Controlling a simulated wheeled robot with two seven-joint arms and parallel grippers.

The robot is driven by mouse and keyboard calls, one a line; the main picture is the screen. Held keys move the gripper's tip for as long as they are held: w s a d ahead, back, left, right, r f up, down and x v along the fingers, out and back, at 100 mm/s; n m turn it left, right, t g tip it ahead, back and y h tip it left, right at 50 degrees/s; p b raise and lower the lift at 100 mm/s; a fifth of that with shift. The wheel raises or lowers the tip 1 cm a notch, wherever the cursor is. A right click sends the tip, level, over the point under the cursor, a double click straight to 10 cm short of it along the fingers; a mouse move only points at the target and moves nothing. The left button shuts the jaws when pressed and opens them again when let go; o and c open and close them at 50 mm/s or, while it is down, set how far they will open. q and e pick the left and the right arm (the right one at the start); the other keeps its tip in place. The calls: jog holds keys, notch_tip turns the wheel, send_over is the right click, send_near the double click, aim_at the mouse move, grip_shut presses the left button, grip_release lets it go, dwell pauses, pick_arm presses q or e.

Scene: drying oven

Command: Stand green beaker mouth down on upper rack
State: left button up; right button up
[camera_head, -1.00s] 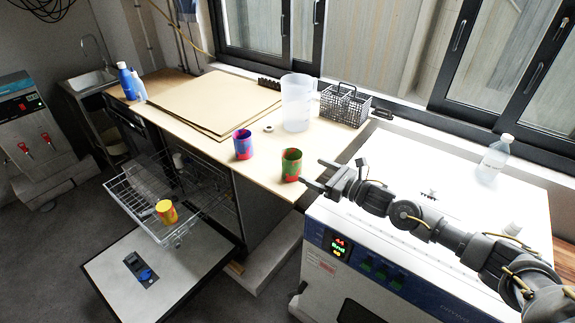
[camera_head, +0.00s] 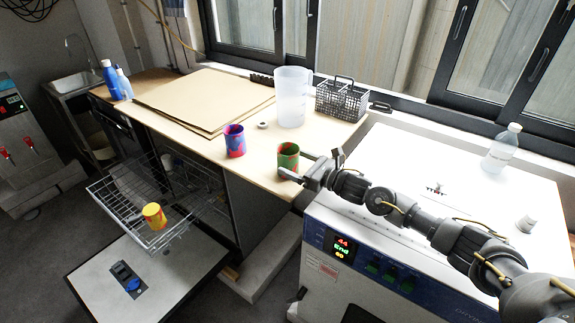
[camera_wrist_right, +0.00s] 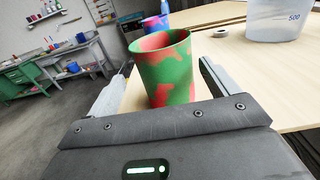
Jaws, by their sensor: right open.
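The green beaker with red patches (camera_head: 287,157) stands upright, mouth up, near the front right edge of the wooden counter. My right gripper (camera_head: 291,165) is open with its fingers on either side of it; in the right wrist view the beaker (camera_wrist_right: 166,72) stands between the two fingers with gaps showing beside it. The upper rack (camera_head: 112,203) is a wire rack pulled out of the dishwasher at left, with a yellow and red beaker (camera_head: 154,216) on it. My left gripper is not in view.
A blue and red beaker (camera_head: 235,141), a clear pitcher (camera_head: 292,98), a black basket (camera_head: 341,101) and a flat board (camera_head: 205,98) are on the counter. The dishwasher's open door (camera_head: 165,265) lies below the rack. The white oven (camera_head: 400,235) stands at right.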

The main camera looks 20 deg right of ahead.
aim_at(288, 153)
jog(key=shift+w+a, duration=0.15)
jog(key=b+x, duration=0.1)
jog(key=x, duration=0.4)
jog(key=shift+w+d+f+b, duration=0.15)
jog(key=shift+w+d+b, duration=0.05)
jog(key=shift+w+b, duration=0.15)
jog(key=shift+s+d, duration=0.1)
jog(key=shift+c, duration=0.5)
jog(key=c, duration=1)
